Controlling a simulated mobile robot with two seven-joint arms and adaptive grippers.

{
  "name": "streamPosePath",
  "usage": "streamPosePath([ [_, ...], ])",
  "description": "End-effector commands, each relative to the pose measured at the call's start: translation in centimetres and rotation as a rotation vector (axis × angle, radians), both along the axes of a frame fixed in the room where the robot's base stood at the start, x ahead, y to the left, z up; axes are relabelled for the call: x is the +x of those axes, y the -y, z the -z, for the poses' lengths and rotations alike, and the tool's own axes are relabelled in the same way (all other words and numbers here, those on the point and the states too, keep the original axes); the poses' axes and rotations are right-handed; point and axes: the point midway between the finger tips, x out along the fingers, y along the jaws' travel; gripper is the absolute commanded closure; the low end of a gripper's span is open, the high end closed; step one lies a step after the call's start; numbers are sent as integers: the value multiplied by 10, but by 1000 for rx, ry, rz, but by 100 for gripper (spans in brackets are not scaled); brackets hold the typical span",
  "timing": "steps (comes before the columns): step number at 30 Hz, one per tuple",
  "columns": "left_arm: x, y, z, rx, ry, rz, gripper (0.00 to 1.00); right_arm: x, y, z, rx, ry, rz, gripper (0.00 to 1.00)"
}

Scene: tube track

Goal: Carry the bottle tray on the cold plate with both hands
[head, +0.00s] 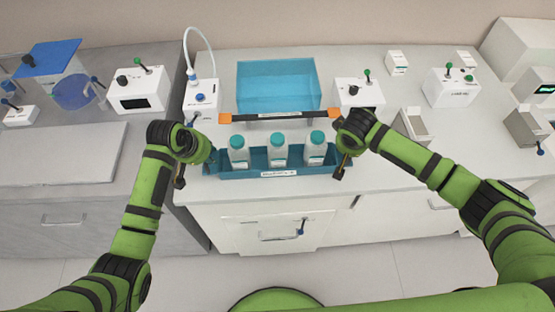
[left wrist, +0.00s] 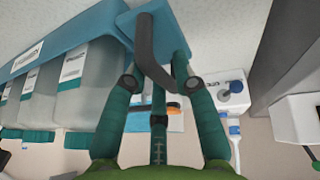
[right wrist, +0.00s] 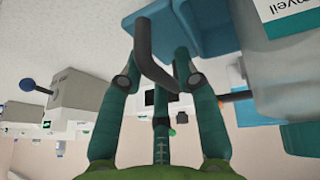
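A long blue tray (head: 235,173) lies near the front edge of the counter with three white bottles in it: left (head: 238,154), middle (head: 278,152) and right (head: 316,150), all upright with teal caps. My left gripper (head: 207,157) is at the tray's left end. In the left wrist view its fingers stand either side of a dark bent handle (left wrist: 150,50), with a gap showing on one side. My right gripper (head: 343,152) is at the right end, its fingers around a matching handle (right wrist: 150,55), also with a gap. I cannot tell which thing is the cold plate.
A pale flat slab (head: 60,155) lies on the left counter. Free counter shows at the right.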

Motion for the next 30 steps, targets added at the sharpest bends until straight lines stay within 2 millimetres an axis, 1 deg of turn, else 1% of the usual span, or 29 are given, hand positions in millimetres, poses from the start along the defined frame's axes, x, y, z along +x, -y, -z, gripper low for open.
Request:
streamPosePath([
  [5, 0, 0, 0, -1, 0, 0, 73, 0, 0, 0, 0, 0, 0, 67],
  [7, 0, 0, 0, -1, 0, 0, 97, 0, 0, 0, 0, 0, 0, 91],
  [8, 0, 0, 0, -1, 0, 0, 100, 0, 0, 0, 0, 0, 0, 100],
  [16, 0, 0, 0, -1, 0, 0, 100, 0, 0, 0, 0, -1, -1, 100],
  [22, 1, 1, -5, -2, 4, 0, 100, 0, -1, -4, 1, 2, -1, 100],
  [26, 1, 1, -12, -2, 4, 0, 100, 0, -1, -12, 1, 2, -1, 100],
  [30, 1, 1, -25, -2, 4, 0, 100, 0, -1, -25, 1, 2, -1, 100],
])
